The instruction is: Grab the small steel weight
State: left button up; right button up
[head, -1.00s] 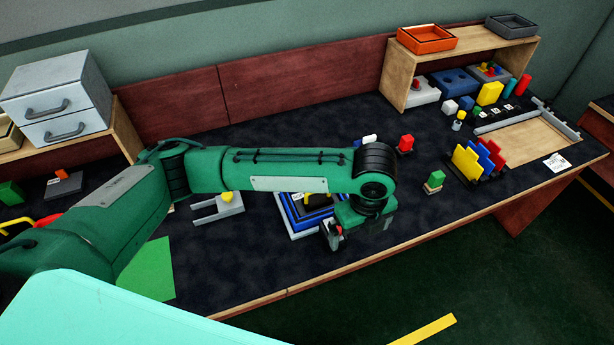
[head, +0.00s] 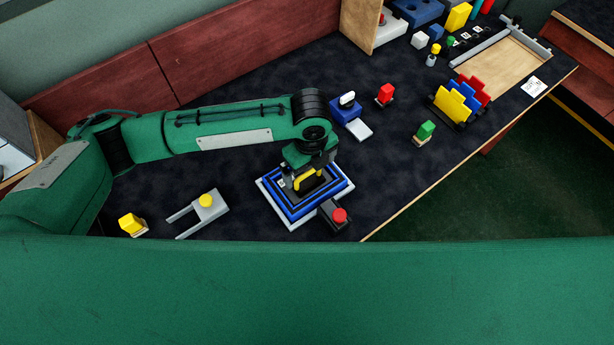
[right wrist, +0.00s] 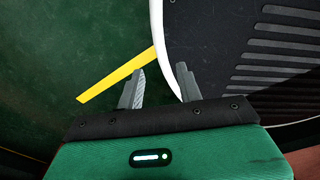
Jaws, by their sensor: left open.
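I cannot pick out the small steel weight with certainty. My left gripper (head: 296,180) points down over a blue stepped tray (head: 272,199), close to a black piece with a yellow handle (head: 311,181). The gripper is open; its fingers partly hide the tray's inside, and contact with the handle cannot be told. In the right wrist view my right gripper (right wrist: 160,75) has its fingers apart with nothing between them.
A black block with a red knob (head: 339,215) stands against the tray's front right. A grey fork-shaped piece with a yellow knob (head: 206,200) lies left. A blue block (head: 346,110), a red piece (head: 385,94) and a green block (head: 426,130) stand behind and right.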

aim_at(308, 172)
pick_arm(q)
jog(key=shift+f, duration=0.6)
jog(key=shift+w+a+f, duration=0.1)
jog(key=shift+f, duration=0.4)
jog(key=f, duration=0.1)
jog(key=f+p, duration=0.1)
jog(key=f, duration=0.1)
jog(key=shift+a+f, duration=0.2)
jog(key=shift+f, duration=0.1)
jog(key=shift+w+f, duration=0.1)
jog(key=shift+f, duration=0.45)
pick_arm(e)
jog(key=shift+w+a+r, duration=0.25)
jog(key=shift+w+r, duration=0.05)
jog(key=shift+r, duration=0.15)
jog(key=shift+w+a+r, duration=0.2)
jog(key=shift+w+r, duration=0.05)
jog(key=shift+r, duration=0.15)
pick_arm(q)
jog(key=shift+c, duration=1.1)
jog(key=c, duration=1.1)
jog(key=shift+c, duration=0.6)
pick_arm(e)
jog(key=shift+d, duration=0.2)
pick_arm(q)
jog(key=shift+d+r, duration=0.1)
jog(key=shift+r, duration=0.05)
